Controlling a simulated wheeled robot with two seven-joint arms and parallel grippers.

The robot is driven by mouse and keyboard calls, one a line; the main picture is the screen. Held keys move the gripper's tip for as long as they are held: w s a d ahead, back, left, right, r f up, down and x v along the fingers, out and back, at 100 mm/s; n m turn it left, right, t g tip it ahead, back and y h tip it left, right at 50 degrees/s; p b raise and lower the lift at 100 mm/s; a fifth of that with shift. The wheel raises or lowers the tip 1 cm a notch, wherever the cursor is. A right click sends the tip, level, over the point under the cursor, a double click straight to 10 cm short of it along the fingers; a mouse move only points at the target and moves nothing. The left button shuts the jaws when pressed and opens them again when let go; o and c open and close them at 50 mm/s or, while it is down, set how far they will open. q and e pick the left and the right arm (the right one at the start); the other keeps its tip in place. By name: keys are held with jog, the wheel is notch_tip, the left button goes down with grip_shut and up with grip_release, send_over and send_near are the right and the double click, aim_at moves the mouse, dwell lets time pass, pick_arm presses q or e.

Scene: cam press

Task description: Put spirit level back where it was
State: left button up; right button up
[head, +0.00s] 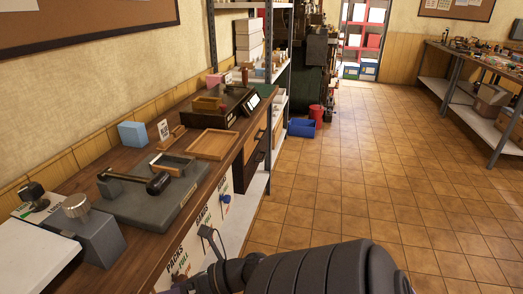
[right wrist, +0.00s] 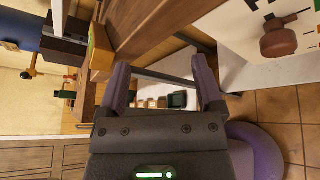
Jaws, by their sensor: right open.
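I cannot make out a spirit level in either view. My right gripper (right wrist: 164,88) is open in the right wrist view, its two purple fingers apart with nothing between the tips. Beyond the fingers lies a pale shelf with small boxes and a dark green item (right wrist: 177,100). In the head view, a dark arm link of mine fills the bottom middle, and no gripper fingers show clearly. My left gripper is in neither view.
The wooden bench (head: 100,154) along the left wall holds a grey press-like fixture (head: 150,209) with a black-knobbed lever, a wooden tray (head: 211,144), a light-blue block (head: 132,134) and a grey block (head: 95,235). Tiled floor (head: 360,150) is clear to the right.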

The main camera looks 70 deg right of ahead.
jog(key=s+f+m+g+h, duration=0.25)
jog(key=s+f+m, duration=0.25)
jog(key=f+m, duration=0.45)
jog(key=s+f+m+g+h, duration=0.2)
jog(key=s+f+m+h, duration=0.25)
jog(key=f+m, duration=0.55)
jog(key=s+a+f+m+g, duration=0.4)
jog(key=s+f, duration=0.1)
jog(key=s, duration=0.5)
jog(key=s+a+f+m+g, duration=0.5)
jog(key=s+f, duration=0.1)
jog(key=s, duration=0.4)
jog(key=shift+f, duration=0.2)
jog(key=shift+d, duration=0.1)
jog(key=shift+w, duration=0.1)
